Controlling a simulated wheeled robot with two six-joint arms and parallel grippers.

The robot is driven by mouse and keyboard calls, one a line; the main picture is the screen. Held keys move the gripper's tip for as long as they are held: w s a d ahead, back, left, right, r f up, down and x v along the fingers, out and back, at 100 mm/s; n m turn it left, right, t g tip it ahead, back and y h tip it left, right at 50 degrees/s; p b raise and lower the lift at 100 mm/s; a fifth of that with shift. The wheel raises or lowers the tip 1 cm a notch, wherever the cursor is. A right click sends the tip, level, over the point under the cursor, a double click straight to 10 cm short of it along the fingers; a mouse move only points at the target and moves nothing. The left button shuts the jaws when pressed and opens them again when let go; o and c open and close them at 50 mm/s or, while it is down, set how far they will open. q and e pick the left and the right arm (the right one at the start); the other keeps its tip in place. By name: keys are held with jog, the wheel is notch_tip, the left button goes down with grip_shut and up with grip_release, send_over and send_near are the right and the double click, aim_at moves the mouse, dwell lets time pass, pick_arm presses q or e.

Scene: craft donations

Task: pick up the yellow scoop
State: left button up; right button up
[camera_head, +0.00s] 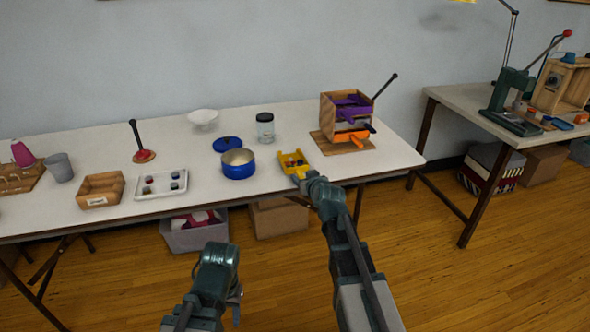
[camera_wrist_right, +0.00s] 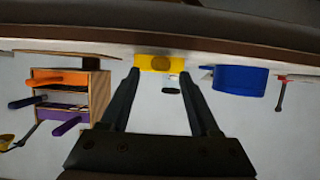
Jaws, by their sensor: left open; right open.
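The yellow scoop (camera_head: 293,163) lies near the front edge of the white table, right of the blue pot; small dark things show in or on it. In the right wrist view, the yellow scoop (camera_wrist_right: 160,63) shows upside down beyond my fingertips, between them in the picture. My right gripper (camera_head: 299,181) is at the table's front edge, just in front of the scoop; its jaws (camera_wrist_right: 159,75) are open and empty. I cannot tell whether they touch it. My left gripper (camera_head: 236,298) hangs low in front of the table, open and away from the scoop.
A blue pot (camera_head: 239,165) stands just left of the scoop, with its blue lid (camera_head: 227,144) behind. A jar (camera_head: 265,127) and a white tray (camera_head: 161,186) are also on the table.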

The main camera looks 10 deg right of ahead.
aim_at(301, 175)
jog(key=x, duration=0.3)
jog(key=shift+f+b, duration=0.1)
jog(key=shift+b, duration=0.2)
jog(key=shift+s, duration=0.1)
grip_shut()
